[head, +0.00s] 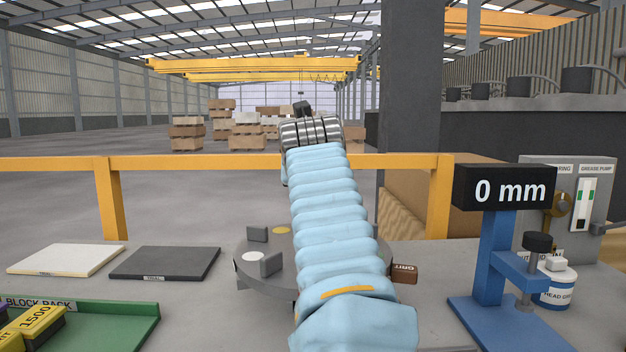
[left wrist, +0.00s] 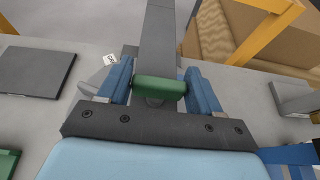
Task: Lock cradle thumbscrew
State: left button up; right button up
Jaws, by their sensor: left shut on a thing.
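In the left wrist view, my left gripper (left wrist: 160,89) has its two blue fingers closed on the ends of a green thumbscrew knob (left wrist: 158,90). The knob sits across a grey upright bar (left wrist: 158,40), which looks like part of the cradle. In the head view a light-blue-sleeved arm of mine rises through the middle; the gripper, knob and bar are hidden behind it. The grey turntable (head: 245,277) shows only in part beside the arm. Whether the screw is tight cannot be told. My right gripper is not in view.
A blue gauge stand (head: 493,262) reading 0 mm and a white grease pot (head: 557,287) stand at right. A brown grit block (head: 404,274) is beside the turntable. A white slab (head: 66,259), a dark slab (head: 165,262) and a green block rack (head: 130,325) are at left.

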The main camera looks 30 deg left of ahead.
pick_arm(q)
jog(key=shift+h, duration=0.3)
jog(key=m+t+h, duration=0.1)
jog(key=m+h, duration=0.5)
jog(key=shift+t, duration=0.4)
jog(key=m+g+h, duration=0.1)
jog(key=m+h, duration=0.4)
jog(key=h, duration=0.1)
jog(key=shift+m+g+h, duration=0.4)
jog(key=o, duration=1)
jog(key=shift+c, duration=0.2)
jog(key=b+v, duration=0.1)
jog(key=v, duration=1.3)
jog(key=shift+w+a, duration=0.15)
